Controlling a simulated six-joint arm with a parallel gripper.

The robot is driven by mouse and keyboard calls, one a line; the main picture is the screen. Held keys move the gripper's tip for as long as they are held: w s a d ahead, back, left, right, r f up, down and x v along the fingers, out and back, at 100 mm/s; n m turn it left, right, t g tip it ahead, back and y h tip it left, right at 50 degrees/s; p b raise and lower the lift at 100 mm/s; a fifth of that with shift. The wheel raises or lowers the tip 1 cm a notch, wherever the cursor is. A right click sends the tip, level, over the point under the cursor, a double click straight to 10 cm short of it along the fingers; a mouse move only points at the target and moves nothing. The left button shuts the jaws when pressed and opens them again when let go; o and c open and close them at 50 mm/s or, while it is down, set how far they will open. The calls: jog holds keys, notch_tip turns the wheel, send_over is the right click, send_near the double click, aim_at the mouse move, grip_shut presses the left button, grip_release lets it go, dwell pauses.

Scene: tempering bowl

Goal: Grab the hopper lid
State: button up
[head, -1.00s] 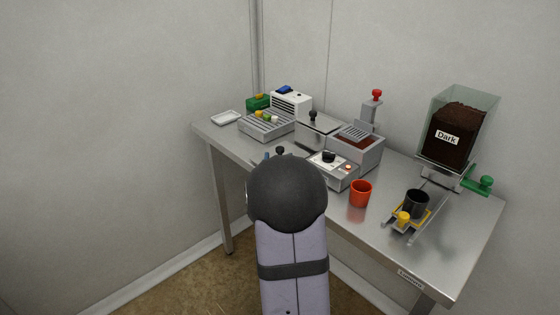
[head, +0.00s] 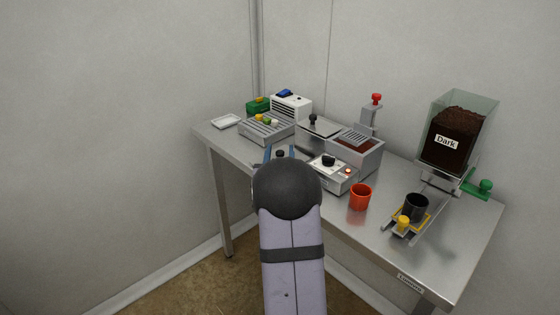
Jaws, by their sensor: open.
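The clear hopper (head: 462,125) labelled "Dark" stands at the right, open at the top and filled with dark brown granules. A black knob (head: 280,154) shows just beyond my arm, perhaps the hopper lid's; whatever is under it is mostly hidden by my wrist. A flat metal plate with another black knob (head: 313,119) lies farther back, and I cannot tell for certain which is the hopper lid. Contact cannot be seen.
A scale-like box (head: 333,172) and an orange cup (head: 360,197) stand right of my arm. A dark cup (head: 416,207) stands below the hopper. Behind are a grey rack (head: 267,131), a white box (head: 291,106) and a brown-filled container (head: 357,153). The table's front right is clear.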

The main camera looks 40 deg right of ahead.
aim_at(280, 151)
jog(key=shift+w+d, duration=0.1)
grip_shut()
jog(key=shift+r, duration=0.1)
jog(key=shift+r, duration=0.15)
notch_tip(280, 151, up, 18)
jog(key=p, duration=0.2)
dwell(0.7)
